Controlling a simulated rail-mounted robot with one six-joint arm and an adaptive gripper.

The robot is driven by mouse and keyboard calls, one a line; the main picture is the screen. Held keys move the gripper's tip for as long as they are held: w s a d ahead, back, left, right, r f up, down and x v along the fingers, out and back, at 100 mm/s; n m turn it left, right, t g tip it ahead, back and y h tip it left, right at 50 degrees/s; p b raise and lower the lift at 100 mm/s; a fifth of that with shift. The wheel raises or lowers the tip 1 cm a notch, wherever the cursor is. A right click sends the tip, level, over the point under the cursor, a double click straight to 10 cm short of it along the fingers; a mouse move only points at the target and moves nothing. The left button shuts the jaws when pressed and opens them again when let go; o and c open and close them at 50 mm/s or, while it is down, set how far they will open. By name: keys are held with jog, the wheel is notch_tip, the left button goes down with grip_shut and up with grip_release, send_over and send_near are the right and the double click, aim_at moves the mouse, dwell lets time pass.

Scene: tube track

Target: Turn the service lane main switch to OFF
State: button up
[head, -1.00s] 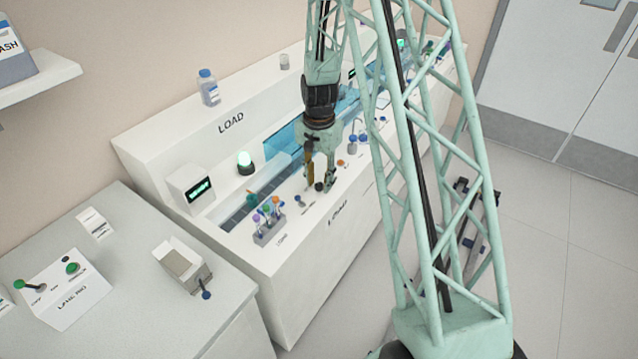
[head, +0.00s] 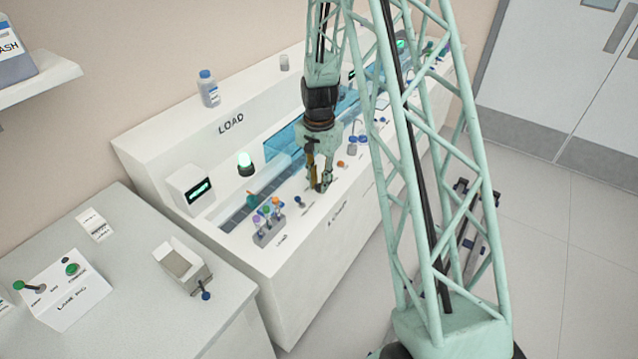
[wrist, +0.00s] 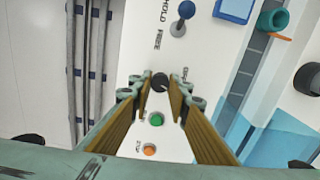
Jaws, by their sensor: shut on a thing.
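My gripper (head: 322,187) is down at the front ledge of the white LOAD console (head: 300,270). In the wrist view my gripper (wrist: 160,88) has its fingertips shut on a small black knob (wrist: 160,81). Small print lies beside the knob, partly covered by a finger, and I cannot read it. A green button (wrist: 156,119) and an orange button (wrist: 149,150) show between the fingers, nearer the wrist. I cannot tell from the lettering which control is the service lane main switch.
A blue-knobbed lever (wrist: 181,27) stands beyond the fingertips near HOLD and FREE. A rack of capped tubes (head: 268,232) stands left of my gripper. A control box (head: 68,290) with a green-knobbed lever and an open tray (head: 182,264) sit on the left bench.

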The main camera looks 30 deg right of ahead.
aim_at(319, 185)
jog(key=shift+n, duration=0.3)
jog(key=n, duration=0.4)
jog(key=shift+n, duration=2.1)
jog(key=o, duration=0.8)
jog(key=shift+o, duration=0.2)
jog(key=shift+r, duration=0.15)
notch_tip(319, 185, up, 12)
